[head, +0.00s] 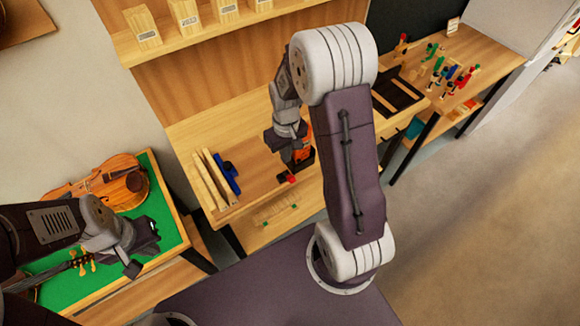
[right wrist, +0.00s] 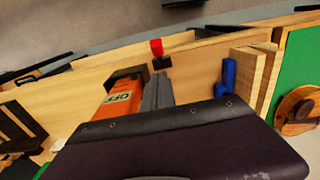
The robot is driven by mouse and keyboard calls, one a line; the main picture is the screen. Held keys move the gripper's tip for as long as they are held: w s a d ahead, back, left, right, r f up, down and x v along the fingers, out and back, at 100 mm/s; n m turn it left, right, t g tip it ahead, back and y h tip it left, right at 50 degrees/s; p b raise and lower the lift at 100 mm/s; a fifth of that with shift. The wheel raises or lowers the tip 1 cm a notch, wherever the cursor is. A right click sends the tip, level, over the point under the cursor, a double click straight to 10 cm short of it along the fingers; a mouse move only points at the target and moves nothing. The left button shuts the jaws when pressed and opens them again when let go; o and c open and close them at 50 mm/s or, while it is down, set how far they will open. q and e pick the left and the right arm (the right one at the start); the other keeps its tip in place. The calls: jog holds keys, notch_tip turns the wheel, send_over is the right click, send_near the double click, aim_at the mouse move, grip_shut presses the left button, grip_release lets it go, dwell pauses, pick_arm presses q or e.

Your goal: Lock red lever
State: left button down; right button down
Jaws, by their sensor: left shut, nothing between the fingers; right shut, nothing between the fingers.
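The red lever (head: 288,177) is a small red handle on a dark base at the front edge of the wooden bench. It also shows in the right wrist view as a red block (right wrist: 156,47) above its black base. My right gripper (right wrist: 157,88) is shut and empty, its grey fingers pointing toward the lever and apart from it in that picture. In the head view my right gripper (head: 290,135) is above the bench, its tips partly hidden. My left gripper (head: 143,250) is shut and empty over the green mat at the lower left.
An orange block marked OFF (right wrist: 112,100) stands beside my right fingers. A blue piece (head: 228,175) and wooden strips (head: 208,182) lie left of the lever. A violin (head: 110,182) rests on the green mat (head: 165,225). Several coloured clamps stand on the far bench (head: 490,60).

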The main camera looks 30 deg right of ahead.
aim_at(290, 175)
jog(key=f, duration=0.1)
jog(key=s+f, duration=0.1)
jog(key=f, duration=0.1)
jog(key=s+f, duration=0.1)
jog(key=shift+s+d+f, duration=0.1)
jog(key=shift+f, duration=0.1)
